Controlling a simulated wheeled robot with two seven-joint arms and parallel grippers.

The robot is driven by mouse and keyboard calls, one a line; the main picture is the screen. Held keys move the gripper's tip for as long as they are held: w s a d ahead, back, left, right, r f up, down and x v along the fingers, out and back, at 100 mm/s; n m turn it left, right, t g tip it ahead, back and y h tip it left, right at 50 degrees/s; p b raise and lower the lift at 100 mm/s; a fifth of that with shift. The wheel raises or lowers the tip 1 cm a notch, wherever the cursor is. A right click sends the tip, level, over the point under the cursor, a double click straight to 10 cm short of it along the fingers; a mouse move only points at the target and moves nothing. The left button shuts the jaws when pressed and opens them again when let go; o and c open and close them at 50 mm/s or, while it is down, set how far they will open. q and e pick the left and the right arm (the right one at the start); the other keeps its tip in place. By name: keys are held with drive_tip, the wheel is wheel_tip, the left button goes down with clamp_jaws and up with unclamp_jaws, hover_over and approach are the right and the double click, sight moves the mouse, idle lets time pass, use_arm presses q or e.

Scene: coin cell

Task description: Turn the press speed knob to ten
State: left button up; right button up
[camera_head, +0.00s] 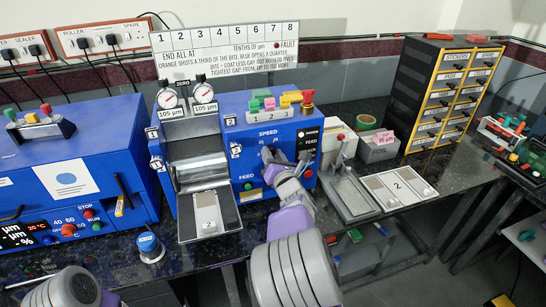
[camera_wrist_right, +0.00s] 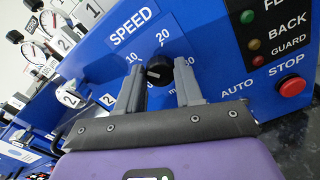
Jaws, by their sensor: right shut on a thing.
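The black speed knob (camera_wrist_right: 159,71) sits on the blue press panel below the SPEED label (camera_wrist_right: 133,27), with the numbers 10, 20 and 30 around it. A small pale mark shows on its face, but I cannot tell exactly which number it points to. My right gripper (camera_wrist_right: 161,80) has one grey finger on each side of the knob and is shut on it. In the head view, my right gripper (camera_head: 284,160) reaches the front of the blue press (camera_head: 283,137) and mostly hides the knob. My left gripper is out of view; only part of its arm shows at the lower left.
A red stop button (camera_wrist_right: 292,86) and indicator lights sit right of the knob. Left of the press are rollers and a metal tray (camera_head: 209,214). A blue sealer machine (camera_head: 70,160) stands at the far left, a hand press (camera_head: 347,190) at the right, before a drawer cabinet (camera_head: 450,90).

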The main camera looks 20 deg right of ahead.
drive_tip(key=shift+n, duration=0.5)
drive_tip(key=o, duration=1)
drive_tip(key=shift+o, duration=0.2)
drive_tip(key=s+p, duration=0.1)
drive_tip(key=s, duration=0.6)
drive_tip(key=shift+s+d, duration=0.15)
drive_tip(key=shift+s, duration=0.15)
